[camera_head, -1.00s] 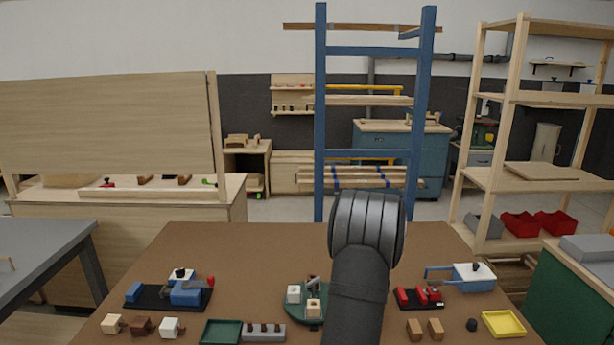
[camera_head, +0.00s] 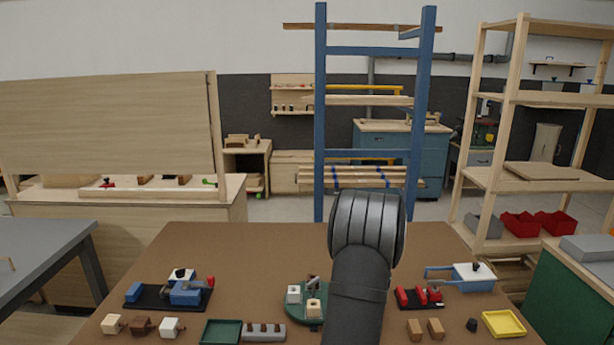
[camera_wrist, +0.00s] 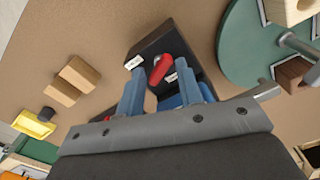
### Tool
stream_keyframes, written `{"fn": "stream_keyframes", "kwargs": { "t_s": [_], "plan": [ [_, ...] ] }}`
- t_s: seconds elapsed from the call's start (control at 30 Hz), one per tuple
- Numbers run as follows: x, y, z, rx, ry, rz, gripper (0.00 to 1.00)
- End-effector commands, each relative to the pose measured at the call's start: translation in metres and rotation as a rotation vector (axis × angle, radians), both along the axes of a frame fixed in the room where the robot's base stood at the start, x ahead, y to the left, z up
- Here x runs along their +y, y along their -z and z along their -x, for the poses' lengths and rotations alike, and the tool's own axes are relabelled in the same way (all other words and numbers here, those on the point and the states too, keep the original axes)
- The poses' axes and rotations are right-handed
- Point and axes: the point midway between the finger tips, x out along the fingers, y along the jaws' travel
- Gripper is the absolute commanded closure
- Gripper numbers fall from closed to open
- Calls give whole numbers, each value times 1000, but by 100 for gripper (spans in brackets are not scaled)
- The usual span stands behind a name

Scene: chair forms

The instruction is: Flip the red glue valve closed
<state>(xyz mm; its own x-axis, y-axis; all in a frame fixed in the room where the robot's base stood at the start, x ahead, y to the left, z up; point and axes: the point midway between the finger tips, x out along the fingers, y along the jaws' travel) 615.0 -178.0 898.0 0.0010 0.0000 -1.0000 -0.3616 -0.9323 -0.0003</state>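The red glue valve (camera_wrist: 160,69) shows in the wrist view as a small red lever on a black block (camera_wrist: 153,44) with white labels. The lever lies slanted across the block. My gripper (camera_wrist: 161,77) has two blue fingers, spread apart, with the red lever between and just beyond their tips. I cannot tell whether a finger touches the lever. Part of the block and a blue part behind the fingers are hidden.
A green turntable (camera_wrist: 237,58) with blocks stands close on the right in the wrist view. Two wooden blocks (camera_wrist: 72,80) and a yellow tray (camera_wrist: 34,124) lie to the left. In the head view, a red clamp (camera_head: 418,297) is right of my arm. The back of the brown table is clear.

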Motion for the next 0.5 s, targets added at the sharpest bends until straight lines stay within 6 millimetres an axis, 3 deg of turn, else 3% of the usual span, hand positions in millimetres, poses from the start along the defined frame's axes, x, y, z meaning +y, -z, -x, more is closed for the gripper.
{"fn": "stream_keyframes", "kwargs": {
  "t_s": [0.5],
  "plan": [
    [0, 0, 0, 0, -20, 0, 67]
  ]
}}
